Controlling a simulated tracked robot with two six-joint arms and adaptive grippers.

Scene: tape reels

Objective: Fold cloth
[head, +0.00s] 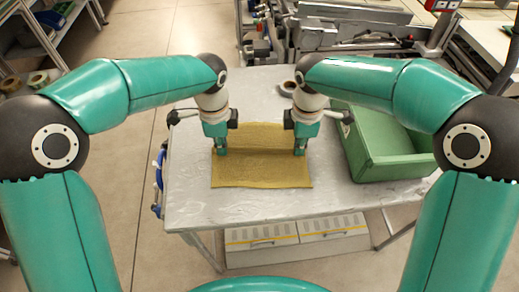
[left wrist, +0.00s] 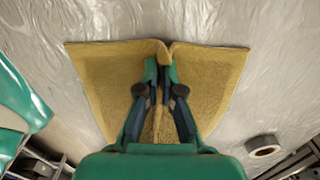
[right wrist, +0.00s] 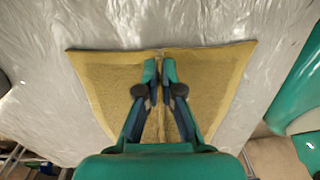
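The mustard-yellow cloth (head: 262,174) lies on the grey table, with a raised crease running across its middle between my two grippers. My left gripper (head: 220,150) points down at the left edge of the crease. In the left wrist view its fingers are close together on a puckered ridge of the cloth (left wrist: 210,75). My right gripper (head: 299,150) points down at the right edge of the crease. In the right wrist view its fingers are close together with a narrow ridge of the cloth (right wrist: 215,75) between them. The fingertips partly hide the pinched fabric.
A green crate (head: 400,168) stands on the table right of the cloth. A tape reel (head: 288,87) lies behind my right gripper; a reel also shows in the left wrist view (left wrist: 263,145). The table (head: 200,207) is clear in front and left of the cloth.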

